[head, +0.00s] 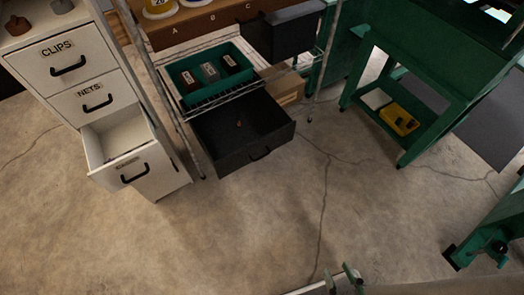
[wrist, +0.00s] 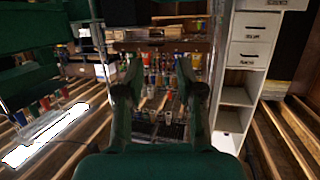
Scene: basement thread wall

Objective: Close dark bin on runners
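The dark bin (head: 222,153) hangs under the wire shelf in the head view and is pulled out toward me. Its open top shows, with a tiny reddish thing (head: 239,124) inside. A black handle (head: 260,154) is on its front panel. My gripper (wrist: 160,62) is open and empty in the wrist view, its two green fingers apart. The gripper is well apart from the bin. I cannot clearly make out the dark bin in the wrist view.
A white cabinet (head: 165,180) stands left of the bin, its lowest drawer (head: 112,161) pulled out. A teal tray (head: 186,72) with several labelled items sits on the wire shelf above. A cardboard box (head: 287,92) is behind the bin. A green bench (head: 430,130) stands right. Floor in front is clear.

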